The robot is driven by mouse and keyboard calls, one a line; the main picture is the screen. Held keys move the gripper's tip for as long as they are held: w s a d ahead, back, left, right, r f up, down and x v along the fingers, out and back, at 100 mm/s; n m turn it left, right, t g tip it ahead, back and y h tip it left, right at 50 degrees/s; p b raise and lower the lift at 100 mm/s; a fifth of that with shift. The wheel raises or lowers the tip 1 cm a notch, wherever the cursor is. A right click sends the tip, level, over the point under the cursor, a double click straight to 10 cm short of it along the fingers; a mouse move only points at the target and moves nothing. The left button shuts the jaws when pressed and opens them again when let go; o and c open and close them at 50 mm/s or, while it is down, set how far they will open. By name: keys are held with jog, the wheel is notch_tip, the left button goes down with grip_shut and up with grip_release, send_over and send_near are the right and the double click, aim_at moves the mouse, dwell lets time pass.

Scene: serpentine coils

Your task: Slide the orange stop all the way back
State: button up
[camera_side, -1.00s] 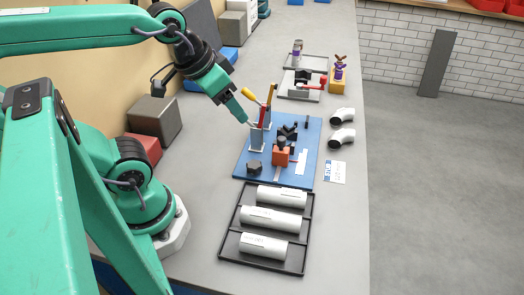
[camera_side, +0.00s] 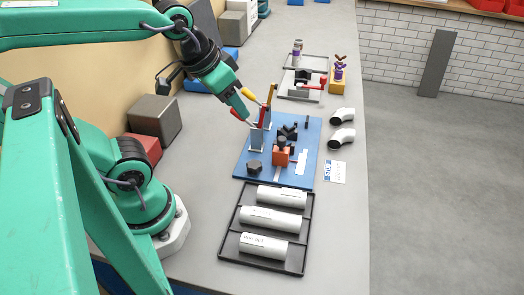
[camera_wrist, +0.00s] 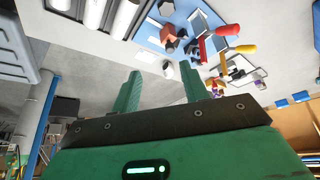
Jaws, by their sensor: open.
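The orange stop (camera_side: 281,157) is a block with a dark knob on top. It sits on the blue board (camera_side: 243,178) beside a pale strip, towards the front right. In the wrist view the orange stop (camera_wrist: 168,33) shows near the top. My gripper (camera_side: 247,116) hangs above the board's back left part, up and to the left of the stop and apart from it. Its two green fingers (camera_wrist: 161,82) are spread in the wrist view, with nothing between them.
Red (camera_side: 237,114) and yellow (camera_side: 249,95) handles stand close to my gripper. A black hexagonal knob (camera_side: 254,167) is on the board's front left. A black tray (camera_side: 222,250) holds white tubes in front. Two white elbows (camera_side: 341,137) lie to the right.

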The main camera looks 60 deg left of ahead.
jog(key=w+f+n+g, duration=0.2)
jog(key=w+n+g, duration=0.15)
jog(key=w, duration=0.35)
jog(key=n+g, duration=0.2)
jog(key=n, duration=0.3)
send_near(282, 138)
jog(key=shift+s+f+m+t, duration=0.1)
jog(key=shift+s+m+t, duration=0.15)
jog(key=shift+s, duration=0.3)
jog(key=shift+w+f, duration=0.4)
jog(key=shift+f, duration=0.2)
jog(key=shift+f, duration=3.9)
jog(key=shift+c, duration=0.4)
grip_shut()
